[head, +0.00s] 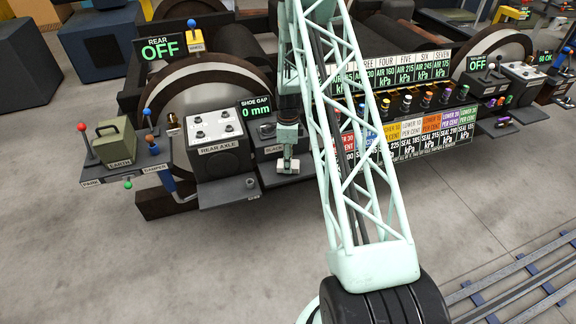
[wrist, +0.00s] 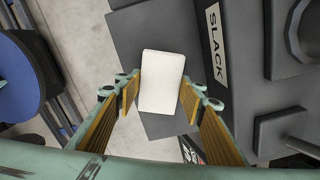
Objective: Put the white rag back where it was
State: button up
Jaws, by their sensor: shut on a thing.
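The white rag (wrist: 161,78) is a small pale block-like shape between the fingers of my gripper (wrist: 160,96) in the wrist view. My gripper is shut on it, one yellow-padded finger at each side. In the head view my gripper (head: 288,153) points down over the dark shelf marked SLACK (head: 272,150), and the rag (head: 288,167) shows at its tips near the shelf's front edge. I cannot tell whether the rag touches the shelf.
Left of the rag stands the REAR AXLE box (head: 219,147). Further left is a shelf with a green EARTH case (head: 117,141) and upright levers. To the right, behind my arm, is a panel of coloured labels (head: 430,126) and knobs.

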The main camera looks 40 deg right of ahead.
jog(key=shift+f, duration=0.3)
jog(key=shift+f, duration=0.2)
jog(key=o, duration=0.8)
jog(key=shift+o, duration=0.2)
jog(key=shift+r, duration=0.15)
notch_tip(320, 180, up, 12)
jog(key=p, duration=0.2)
jog(key=shift+r, duration=0.15)
dwell(0.6)
